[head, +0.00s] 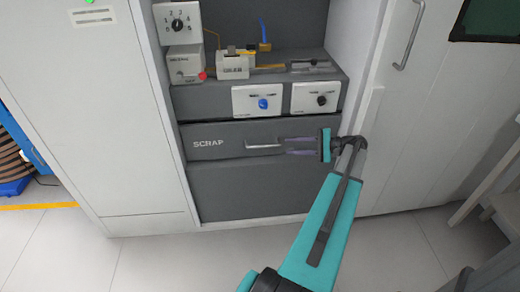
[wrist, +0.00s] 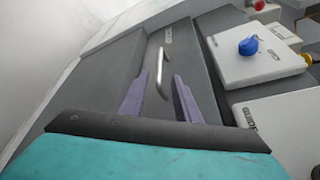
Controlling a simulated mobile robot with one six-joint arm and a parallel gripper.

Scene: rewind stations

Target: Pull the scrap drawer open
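The scrap drawer (head: 222,143) is a dark grey front marked SCRAP, below the knob panels in the head view. It looks shut. Its silver bar handle (head: 266,146) sits at the middle of the front. In the wrist view the handle (wrist: 161,72) stands out ahead of and between my two purple fingers. My gripper (head: 285,145) is open at the right part of the drawer, with its fingers pointing left at the handle. In the wrist view my gripper (wrist: 158,92) has a clear gap between the fingertips. Whether a fingertip touches the handle I cannot tell.
Above the drawer are white panels with a blue knob (head: 263,103) and a black knob (head: 321,100). A red button (head: 203,76) is at the upper left. White cabinets stand on both sides, the right one with a door handle (head: 409,36). The floor in front is clear.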

